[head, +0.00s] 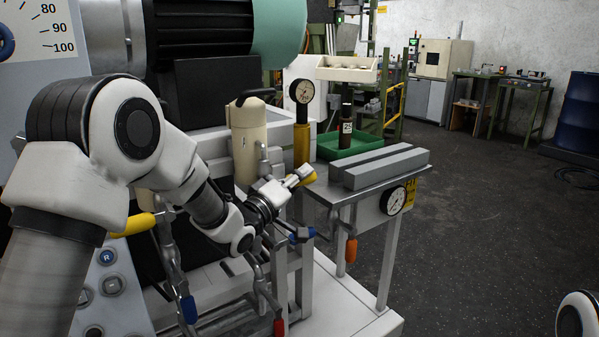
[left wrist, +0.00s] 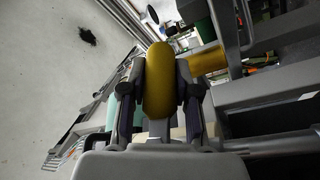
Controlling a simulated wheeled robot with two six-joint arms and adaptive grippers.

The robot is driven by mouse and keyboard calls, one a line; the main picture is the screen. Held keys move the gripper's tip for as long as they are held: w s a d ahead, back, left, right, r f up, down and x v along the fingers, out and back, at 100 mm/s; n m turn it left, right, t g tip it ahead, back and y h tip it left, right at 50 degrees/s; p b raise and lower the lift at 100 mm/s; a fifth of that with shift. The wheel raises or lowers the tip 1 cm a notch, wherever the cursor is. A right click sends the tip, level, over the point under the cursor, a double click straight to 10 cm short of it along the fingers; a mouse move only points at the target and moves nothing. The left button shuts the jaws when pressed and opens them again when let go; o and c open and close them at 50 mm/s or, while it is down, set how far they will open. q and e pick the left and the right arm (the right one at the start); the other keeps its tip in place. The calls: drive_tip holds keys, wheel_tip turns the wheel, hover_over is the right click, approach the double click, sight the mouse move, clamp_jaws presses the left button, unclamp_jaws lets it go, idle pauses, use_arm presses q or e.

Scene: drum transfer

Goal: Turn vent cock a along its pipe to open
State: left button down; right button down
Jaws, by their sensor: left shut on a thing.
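My left gripper (head: 301,177) reaches past the cream cylinder to the yellow handle (head: 310,180) of a cock. In the left wrist view the handle (left wrist: 158,82) sits between the two fingers of the gripper (left wrist: 160,95), which are shut on it. The arm hides most of this cock's body and pipe, and I can read no label saying which cock it is. A second yellow handle (head: 136,225) lies at the left on another cock, pointing sideways. My right gripper is out of view.
Other cocks have an orange handle (head: 351,250), a blue handle (head: 190,309) and a red handle (head: 279,327). A bench with grey blocks (head: 380,168) and a green tray (head: 345,147) are close by.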

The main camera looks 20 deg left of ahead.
use_arm(q)
drive_tip(key=g+p, duration=0.1)
drive_tip(key=p, duration=0.3)
drive_tip(key=f+m+g+y+p, duration=0.1)
drive_tip(key=g+p, duration=0.1)
drive_tip(key=p, duration=0.2)
drive_tip(key=g+p, duration=0.2)
drive_tip(key=p, duration=0.2)
drive_tip(key=shift+s+a+f+m+y+p, duration=0.2)
drive_tip(key=shift+s+m+y+p, duration=0.1)
drive_tip(key=shift+y, duration=0.1)
drive_tip(key=s+a+f+m+g+y+p, duration=0.2)
drive_tip(key=s+a+f+g+y+p, duration=0.1)
drive_tip(key=g, duration=0.6)
drive_tip(key=shift+s+f+g+y+p, duration=0.3)
drive_tip(key=shift+s+f+y+p, duration=0.35)
drive_tip(key=shift+y+p, duration=0.75)
drive_tip(key=shift+w+a, duration=0.1)
drive_tip(key=c, duration=0.8)
unclamp_jaws()
drive_tip(key=shift+f, duration=0.1)
drive_tip(key=shift+c, duration=0.2)
